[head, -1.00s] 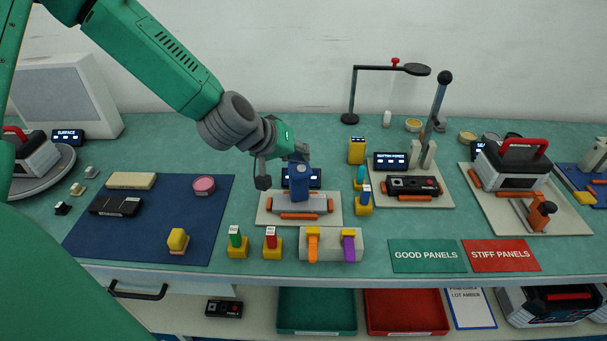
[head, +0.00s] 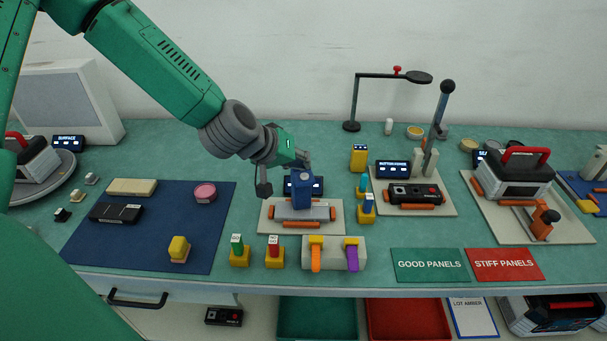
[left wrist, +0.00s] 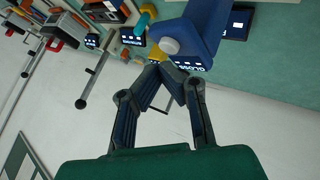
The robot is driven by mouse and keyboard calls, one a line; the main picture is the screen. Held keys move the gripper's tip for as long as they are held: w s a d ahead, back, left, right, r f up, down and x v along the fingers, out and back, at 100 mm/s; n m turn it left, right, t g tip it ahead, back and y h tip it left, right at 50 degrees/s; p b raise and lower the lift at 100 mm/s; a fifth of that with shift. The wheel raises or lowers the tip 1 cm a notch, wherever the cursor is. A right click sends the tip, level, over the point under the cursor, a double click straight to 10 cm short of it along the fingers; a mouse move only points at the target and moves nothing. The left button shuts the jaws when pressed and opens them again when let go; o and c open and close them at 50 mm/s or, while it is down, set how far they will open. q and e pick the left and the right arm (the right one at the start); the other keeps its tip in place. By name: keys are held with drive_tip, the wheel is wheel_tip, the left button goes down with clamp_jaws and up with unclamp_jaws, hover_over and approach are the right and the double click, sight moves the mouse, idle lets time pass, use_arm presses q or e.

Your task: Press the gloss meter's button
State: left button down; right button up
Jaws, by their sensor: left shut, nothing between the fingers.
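The gloss meter (head: 301,208) is a blue upright block standing on a grey panel in a fixture on a pale board. In the left wrist view the left gripper's fingertips (left wrist: 166,68) meet just beside the button. I cannot tell whether they touch it. My right gripper is not in view.
A dark display (head: 314,186) stands behind the gloss meter. A yellow block (head: 358,157) and small coloured-top pieces (head: 367,205) stand to its right. A grey holder with orange and purple clips (head: 334,262) is in front. The blue mat (head: 150,235) lies left.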

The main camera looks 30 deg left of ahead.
use_arm(q)
drive_tip(key=shift+a, duration=0.1)
drive_tip(key=shift+d, duration=0.55)
drive_tip(key=shift+d+f, duration=0.2)
drive_tip(key=shift+f, duration=0.05)
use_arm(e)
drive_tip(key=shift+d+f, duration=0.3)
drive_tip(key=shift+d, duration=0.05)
use_arm(q)
drive_tip(key=shift+a, duration=0.15)
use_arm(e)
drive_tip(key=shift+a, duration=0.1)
use_arm(q)
drive_tip(key=shift+a+f, duration=0.1)
drive_tip(key=shift+a, duration=0.2)
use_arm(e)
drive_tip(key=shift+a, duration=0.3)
